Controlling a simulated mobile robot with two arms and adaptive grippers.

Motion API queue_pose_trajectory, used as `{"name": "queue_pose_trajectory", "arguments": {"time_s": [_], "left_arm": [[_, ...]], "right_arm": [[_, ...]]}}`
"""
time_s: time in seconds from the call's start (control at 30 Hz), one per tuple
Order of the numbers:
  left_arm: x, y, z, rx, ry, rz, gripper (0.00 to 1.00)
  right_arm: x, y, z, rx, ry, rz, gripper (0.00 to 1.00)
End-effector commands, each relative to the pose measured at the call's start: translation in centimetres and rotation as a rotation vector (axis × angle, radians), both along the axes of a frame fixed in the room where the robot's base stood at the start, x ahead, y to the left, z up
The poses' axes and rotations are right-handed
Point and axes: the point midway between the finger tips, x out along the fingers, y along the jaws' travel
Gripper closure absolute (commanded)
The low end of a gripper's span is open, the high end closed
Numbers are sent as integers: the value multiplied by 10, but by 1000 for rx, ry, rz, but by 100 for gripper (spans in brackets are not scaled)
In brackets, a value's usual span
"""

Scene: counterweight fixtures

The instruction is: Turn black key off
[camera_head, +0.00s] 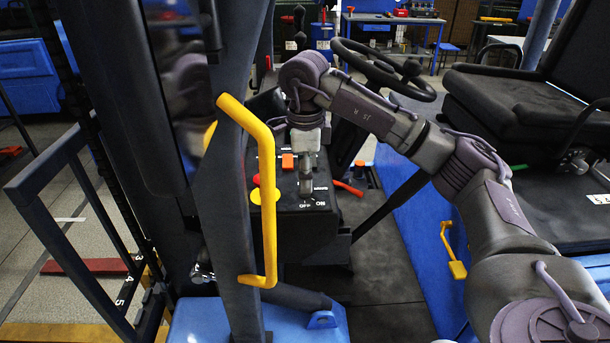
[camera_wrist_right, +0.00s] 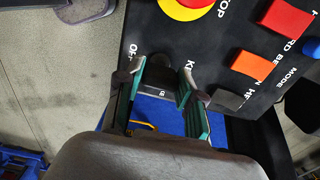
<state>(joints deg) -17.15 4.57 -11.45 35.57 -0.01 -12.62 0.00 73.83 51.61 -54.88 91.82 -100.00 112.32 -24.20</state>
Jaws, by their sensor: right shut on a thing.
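The black control panel (camera_head: 300,226) stands in the middle of the head view, with white OFF and ON lettering near its front edge. My right gripper (camera_head: 306,190) reaches down onto the panel from above, its fingertips just over this lettering. In the right wrist view the two green-edged fingers of my right gripper (camera_wrist_right: 160,95) stand by the OFF and KEY lettering. The gripper is shut on the black key, which is mostly hidden between the fingers, so I cannot tell its exact angle. My left gripper is out of view.
A red stop button on a yellow base (camera_wrist_right: 188,6) and an orange button (camera_wrist_right: 252,65) are close to my right gripper. A yellow handrail (camera_head: 268,200) on a dark post stands left of the panel. A steering wheel (camera_head: 380,68) and a black seat (camera_head: 520,105) are beyond and right.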

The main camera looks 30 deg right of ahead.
Motion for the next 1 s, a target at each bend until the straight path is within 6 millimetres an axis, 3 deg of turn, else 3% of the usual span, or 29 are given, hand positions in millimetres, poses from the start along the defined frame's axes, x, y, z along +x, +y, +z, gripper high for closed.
{"name": "queue_pose_trajectory", "arguments": {"time_s": [0.2,0.23,0.37,0.77,1.0], "left_arm": [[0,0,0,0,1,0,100],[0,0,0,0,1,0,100],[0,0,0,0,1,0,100],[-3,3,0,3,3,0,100],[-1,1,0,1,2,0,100]], "right_arm": [[0,1,1,1,-3,3,98],[0,1,1,1,-3,3,61],[0,1,1,1,-2,2,39],[1,0,5,1,-3,1,38],[1,0,43,-1,-8,0,38]]}}
